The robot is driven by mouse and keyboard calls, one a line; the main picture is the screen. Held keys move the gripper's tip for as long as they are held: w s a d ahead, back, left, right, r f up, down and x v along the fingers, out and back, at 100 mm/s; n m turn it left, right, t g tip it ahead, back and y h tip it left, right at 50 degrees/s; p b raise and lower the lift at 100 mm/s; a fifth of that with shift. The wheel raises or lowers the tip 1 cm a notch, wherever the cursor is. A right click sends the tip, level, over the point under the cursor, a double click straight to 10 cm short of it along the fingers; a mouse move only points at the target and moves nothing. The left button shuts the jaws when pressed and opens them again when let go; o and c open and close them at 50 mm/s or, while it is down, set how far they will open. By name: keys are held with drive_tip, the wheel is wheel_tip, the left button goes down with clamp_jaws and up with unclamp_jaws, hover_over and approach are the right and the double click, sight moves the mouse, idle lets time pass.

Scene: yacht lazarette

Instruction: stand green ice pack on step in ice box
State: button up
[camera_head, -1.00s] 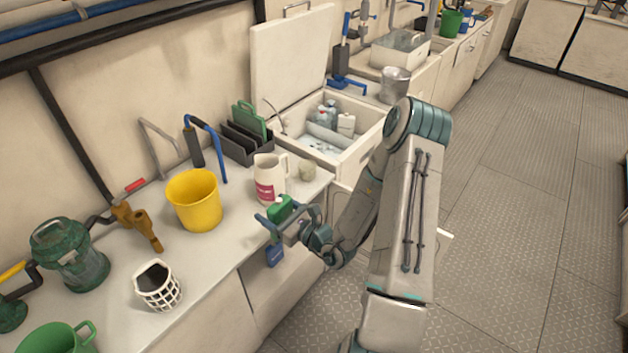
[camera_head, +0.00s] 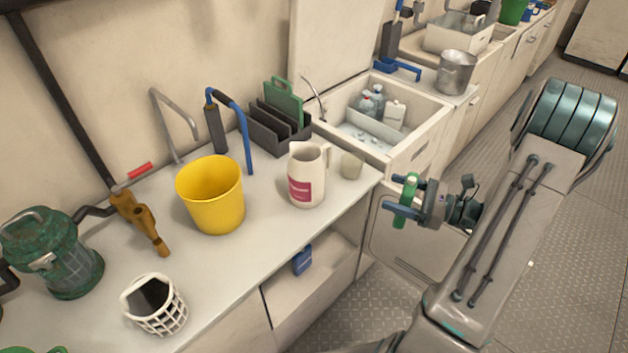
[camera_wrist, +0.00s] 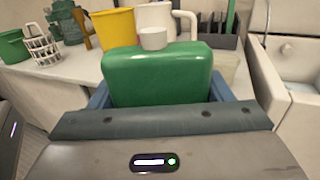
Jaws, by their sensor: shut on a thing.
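My gripper (camera_head: 408,200) is shut on the green ice pack (camera_head: 409,187). In the wrist view the green ice pack (camera_wrist: 158,72) fills the middle between the jaws, with its pale cap at the top. It is held in the air just off the right front corner of the counter. The open ice box (camera_head: 417,151) is behind it, built into the counter, with its lid raised. Inside are clear bottles (camera_head: 371,103), a white container (camera_head: 394,114) and ice on the floor, beside a pale step or divider (camera_head: 372,126).
A dark rack (camera_head: 275,132) holds a green board. A yellow bucket (camera_head: 211,198) is farther left. A metal pot (camera_head: 455,72) stands beyond the ice box.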

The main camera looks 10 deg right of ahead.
drive_tip(key=shift+s+d+f, duration=0.1)
drive_tip(key=shift+d, duration=0.1)
approach(322, 179)
drive_tip(key=shift+g, duration=0.3)
drive_tip(key=w+a+r, duration=0.2)
drive_tip(key=a, duration=0.1)
drive_tip(key=shift+w+a+b, duration=0.2)
drive_tip(key=shift+w+b, duration=0.1)
drive_tip(key=shift+w, duration=0.05)
drive_tip(key=x, duration=0.4)
drive_tip(key=shift+a, duration=0.1)
drive_tip(key=shift+f+b, duration=0.3)
drive_tip(key=shift+f, duration=0.45)
drive_tip(key=shift+f, duration=0.15)
drive_tip(key=o, duration=1.3)
drive_tip(key=shift+c, duration=0.2)
